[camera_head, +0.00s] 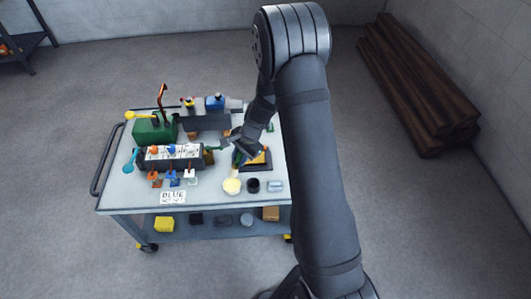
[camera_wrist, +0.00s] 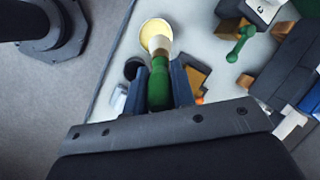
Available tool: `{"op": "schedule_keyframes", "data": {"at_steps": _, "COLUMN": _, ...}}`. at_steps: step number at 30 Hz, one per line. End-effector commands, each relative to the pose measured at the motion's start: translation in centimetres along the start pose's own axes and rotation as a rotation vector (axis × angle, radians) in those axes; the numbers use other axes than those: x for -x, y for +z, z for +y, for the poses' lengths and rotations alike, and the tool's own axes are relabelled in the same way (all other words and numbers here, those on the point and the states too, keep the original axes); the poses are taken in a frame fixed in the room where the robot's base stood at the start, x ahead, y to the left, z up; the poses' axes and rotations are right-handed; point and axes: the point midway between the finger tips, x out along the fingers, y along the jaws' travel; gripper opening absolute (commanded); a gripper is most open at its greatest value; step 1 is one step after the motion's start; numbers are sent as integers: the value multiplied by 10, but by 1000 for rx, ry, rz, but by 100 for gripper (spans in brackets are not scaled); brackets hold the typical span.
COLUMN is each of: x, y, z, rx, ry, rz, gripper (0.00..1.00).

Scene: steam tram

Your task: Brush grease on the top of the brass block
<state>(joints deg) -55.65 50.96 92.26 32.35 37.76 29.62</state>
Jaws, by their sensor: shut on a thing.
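My gripper (camera_wrist: 158,82) is shut on the green handle of a brush (camera_wrist: 159,66). The brush's pale end points at a round tin of pale yellow grease (camera_wrist: 153,27) and overlaps its edge in the wrist view; I cannot tell whether they touch. In the head view the tin (camera_head: 232,187) stands near the cart's front edge, and my gripper (camera_head: 238,155) is above and behind it. The brass block (camera_head: 261,157) looks yellow-orange, right of my gripper and partly hidden by my arm. In the wrist view a brownish-gold piece (camera_wrist: 196,75), probably this block, lies right of the fingers.
A black cup (camera_head: 253,186) and a grey cup (camera_head: 275,186) stand right of the tin. The cart (camera_head: 120,197) has a lower shelf with several items.

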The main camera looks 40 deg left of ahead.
Motion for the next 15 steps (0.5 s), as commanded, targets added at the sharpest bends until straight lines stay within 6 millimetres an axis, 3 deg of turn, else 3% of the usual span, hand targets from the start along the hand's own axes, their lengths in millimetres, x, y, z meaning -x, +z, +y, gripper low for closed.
{"op": "schedule_keyframes", "data": {"at_steps": 4, "x": -6, "y": 9, "z": -6, "rx": 0, "ry": -5, "rz": -6, "gripper": 0}}
{"op": "schedule_keyframes", "data": {"at_steps": 15, "x": -38, "y": 2, "z": 3, "rx": -1, "ry": -3, "rz": -7, "gripper": 0}}
